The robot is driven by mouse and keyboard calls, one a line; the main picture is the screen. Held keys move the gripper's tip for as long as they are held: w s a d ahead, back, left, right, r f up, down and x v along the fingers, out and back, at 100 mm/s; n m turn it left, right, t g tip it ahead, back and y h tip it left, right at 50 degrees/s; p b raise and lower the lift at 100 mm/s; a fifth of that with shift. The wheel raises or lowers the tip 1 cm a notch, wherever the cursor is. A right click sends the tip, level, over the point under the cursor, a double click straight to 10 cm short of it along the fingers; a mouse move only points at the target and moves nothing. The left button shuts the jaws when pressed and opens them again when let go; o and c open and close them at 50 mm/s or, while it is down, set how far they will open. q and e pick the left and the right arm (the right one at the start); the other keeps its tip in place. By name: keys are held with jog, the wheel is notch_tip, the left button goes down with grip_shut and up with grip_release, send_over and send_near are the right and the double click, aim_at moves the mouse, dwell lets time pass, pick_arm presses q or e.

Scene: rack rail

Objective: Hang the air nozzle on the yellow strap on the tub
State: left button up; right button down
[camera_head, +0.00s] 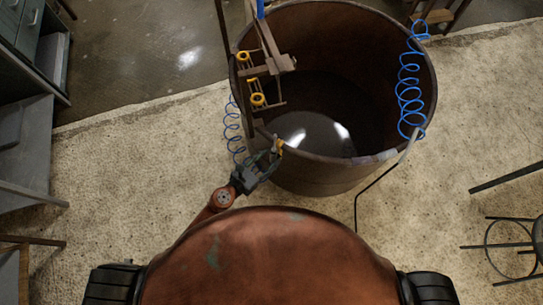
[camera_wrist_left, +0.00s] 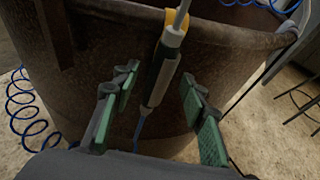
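The air nozzle (camera_wrist_left: 161,77), a dark and pale grey tube with a thin light tip, stands nearly upright against the tub's outer wall in the left wrist view. The yellow strap (camera_wrist_left: 176,24) is at the tub's rim, around the nozzle's upper part. It also shows in the head view (camera_head: 278,145). The brown tub (camera_head: 325,176) stands ahead of me. My left gripper (camera_head: 271,157) is open at the near rim. In the left wrist view its green-padded fingers (camera_wrist_left: 160,73) are on either side of the nozzle, with visible gaps. My right gripper is not in view.
A coiled blue hose (camera_head: 232,126) hangs left of the tub; another (camera_head: 409,90) hangs over its right rim. A wooden frame with yellow rollers (camera_head: 257,99) stands at the tub's left. A stool (camera_head: 505,236) is at right. Floor (camera_head: 455,140) between is clear.

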pick_arm(q)
jog(key=v, duration=1)
jog(key=s+a+f+n+g+y+p, duration=0.15)
jog(key=a+f+n+y+p, duration=0.4)
jog(key=a+f+n, duration=1.3)
jog(key=s+a+f+n+g+y+p, duration=0.1)
jog(key=s+a+f+n+y, duration=0.1)
jog(key=s+a+f+n, duration=0.3)
jog(key=s+a+f+n+g+y, duration=0.2)
jog(key=s+a+f+n, duration=0.1)
jog(key=s+f+n, duration=0.3)
jog(key=s+f+n+g+p, duration=0.1)
jog(key=s+f+n+g, duration=0.1)
jog(key=s, duration=0.8)
jog(key=s+f+n+g+p, duration=0.1)
jog(key=s+f+n+g, duration=0.1)
jog(key=s+f+n, duration=0.2)
jog(key=s+f+n+g+p, duration=0.1)
jog(key=s+n, duration=0.6)
jog(key=s, duration=1)
notch_tip(320, 180, down, 2)
jog(key=shift+s+d+f+g, duration=0.15)
jog(key=shift+d+f+g, duration=0.05)
jog(key=shift+g, duration=0.35)
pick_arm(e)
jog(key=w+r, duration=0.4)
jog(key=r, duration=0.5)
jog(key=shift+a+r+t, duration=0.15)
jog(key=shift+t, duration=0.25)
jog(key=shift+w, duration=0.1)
